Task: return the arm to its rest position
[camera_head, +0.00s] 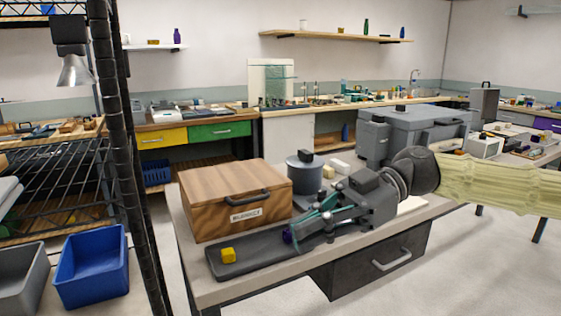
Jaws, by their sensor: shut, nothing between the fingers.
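My gripper (298,231) reaches in from the right and lies low over the near table (190,278), pointing left. Its teal-linked fingers are shut with nothing held between them. The fingertips are over or just beside the right part of a dark grey tray (250,268); the exact gap cannot be told. A small purple piece (287,237) shows right at the fingertips, partly hidden. No glass rod can be made out.
A wooden box (215,195) with a handle stands behind the tray. A grey lidded canister (305,175) and a large grey case (425,130) stand behind my arm. A dark rack post (128,170) and blue bin (92,268) are at left. Open floor lies in front right.

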